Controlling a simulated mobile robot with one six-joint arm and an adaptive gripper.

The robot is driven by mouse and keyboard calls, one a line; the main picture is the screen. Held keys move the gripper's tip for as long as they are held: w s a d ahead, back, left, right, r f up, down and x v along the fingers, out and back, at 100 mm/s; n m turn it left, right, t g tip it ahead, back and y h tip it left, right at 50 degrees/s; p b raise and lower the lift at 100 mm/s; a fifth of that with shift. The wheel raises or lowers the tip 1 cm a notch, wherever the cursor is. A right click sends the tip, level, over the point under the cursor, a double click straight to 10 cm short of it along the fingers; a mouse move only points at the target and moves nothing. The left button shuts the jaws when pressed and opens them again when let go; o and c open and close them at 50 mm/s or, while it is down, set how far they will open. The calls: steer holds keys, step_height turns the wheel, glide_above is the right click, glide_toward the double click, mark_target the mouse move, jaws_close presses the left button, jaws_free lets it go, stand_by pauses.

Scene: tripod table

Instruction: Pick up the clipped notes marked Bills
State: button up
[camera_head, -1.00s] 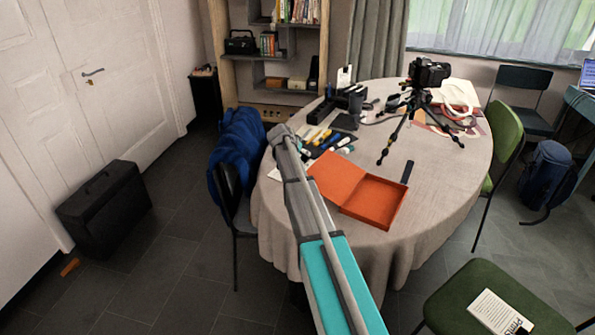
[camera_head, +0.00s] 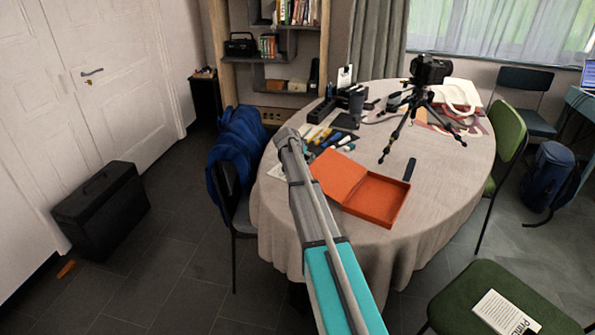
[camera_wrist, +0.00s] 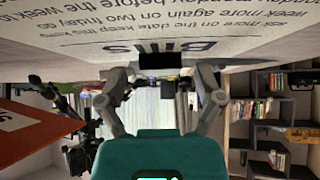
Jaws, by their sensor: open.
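The notes marked Bills (camera_wrist: 95,45) fill the top of the wrist view as a pale sheet with dark print, seen upside down and very close. A black clip (camera_wrist: 160,61) sits at the sheet's edge beside the word Bills. My gripper (camera_wrist: 164,82) is open and empty, one finger to each side of the clip in the picture; I cannot tell whether either touches it. In the head view my arm covers the gripper. A white paper edge (camera_head: 277,172) shows left of my arm on the table, perhaps these notes.
The round table (camera_head: 440,195) holds an open orange box (camera_head: 375,197) right of my arm, several markers (camera_head: 328,140) behind, and a camera on a tripod (camera_head: 430,72). A chair with a blue jacket (camera_head: 235,150) stands at the left. The table's front right is clear.

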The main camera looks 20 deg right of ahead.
steer(key=shift+w+d+f, duration=0.1)
steer(key=shift+d+f, duration=0.05)
steer(key=shift+f, duration=0.05)
stand_by(0.5)
jaws_close()
